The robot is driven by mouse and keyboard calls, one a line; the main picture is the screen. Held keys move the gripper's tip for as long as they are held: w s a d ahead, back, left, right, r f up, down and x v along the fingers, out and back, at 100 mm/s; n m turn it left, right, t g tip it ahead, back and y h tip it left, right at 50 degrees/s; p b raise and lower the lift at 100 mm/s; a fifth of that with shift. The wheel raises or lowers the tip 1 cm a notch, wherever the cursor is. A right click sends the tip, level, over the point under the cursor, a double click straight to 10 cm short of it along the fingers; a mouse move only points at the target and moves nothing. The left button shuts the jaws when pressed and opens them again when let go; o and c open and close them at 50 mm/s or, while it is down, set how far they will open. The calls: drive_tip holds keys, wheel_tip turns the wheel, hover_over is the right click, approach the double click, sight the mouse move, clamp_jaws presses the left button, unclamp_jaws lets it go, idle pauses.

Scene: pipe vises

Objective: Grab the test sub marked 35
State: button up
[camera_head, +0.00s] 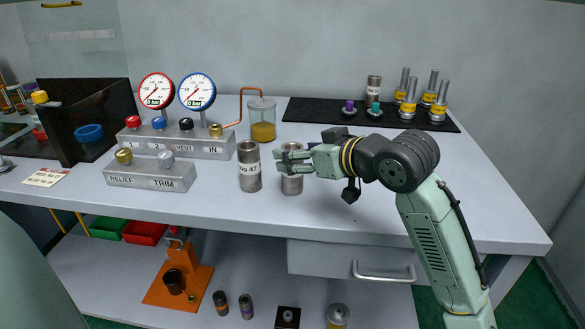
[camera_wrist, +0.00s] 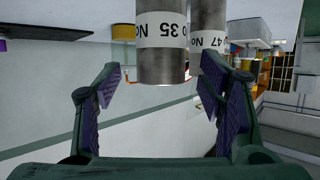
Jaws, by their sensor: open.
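The test sub marked 35 is a grey metal cylinder with a white label band. In the wrist view the sub (camera_wrist: 161,62) appears upside down, between and just beyond my fingertips, its label reading "No 35". In the head view the sub (camera_head: 291,185) stands on the bench, its upper part hidden behind my fingers. My gripper (camera_head: 283,159) is open, reaching in from the right at the sub's upper part; its two padded fingers (camera_wrist: 160,95) also show in the wrist view. I cannot tell whether they touch it.
A similar sub marked 47 (camera_head: 249,168) stands close left of it, and beside it in the wrist view (camera_wrist: 209,42). Valve blocks (camera_head: 150,176) and gauges (camera_head: 197,92) stand left. A jar (camera_head: 262,120) is behind. A black mat (camera_head: 330,110) holds several fittings. The right bench front is clear.

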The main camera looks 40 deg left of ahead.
drive_tip(key=shift+x, duration=1.45)
drive_tip(key=shift+s, duration=0.1)
drive_tip(key=shift+c, duration=0.4)
clamp_jaws()
drive_tip(key=shift+r, duration=0.1)
